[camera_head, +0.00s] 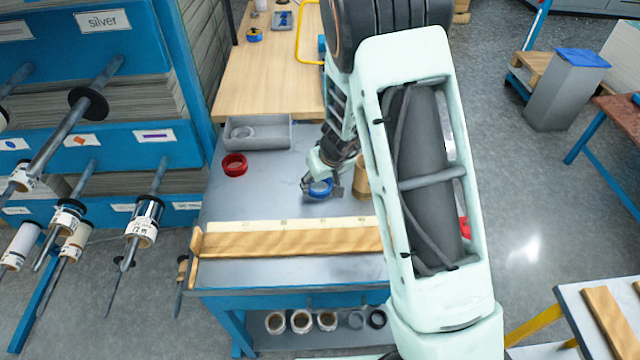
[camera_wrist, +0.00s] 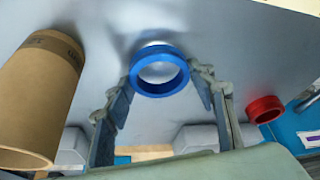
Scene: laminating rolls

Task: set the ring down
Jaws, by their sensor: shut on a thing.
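The blue ring (camera_head: 320,190) is held at the end of my arm, over the grey tabletop (camera_head: 270,195) in the head view. In the wrist view the blue ring (camera_wrist: 160,90) sits between the two fingers with its hole facing the camera. My gripper (camera_head: 322,184) is shut on the ring; both fingers also show in the wrist view (camera_wrist: 165,82). The ring is close to the tabletop, but I cannot tell whether it touches. My gripper hides part of the ring in the head view.
A red ring (camera_head: 234,164) lies to the left, by a grey tray (camera_head: 262,147) holding a pale ring. A brown cardboard tube (camera_wrist: 40,95) stands close to my gripper. A wooden rail (camera_head: 290,243) runs along the table's front. Tabletop left of the gripper is clear.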

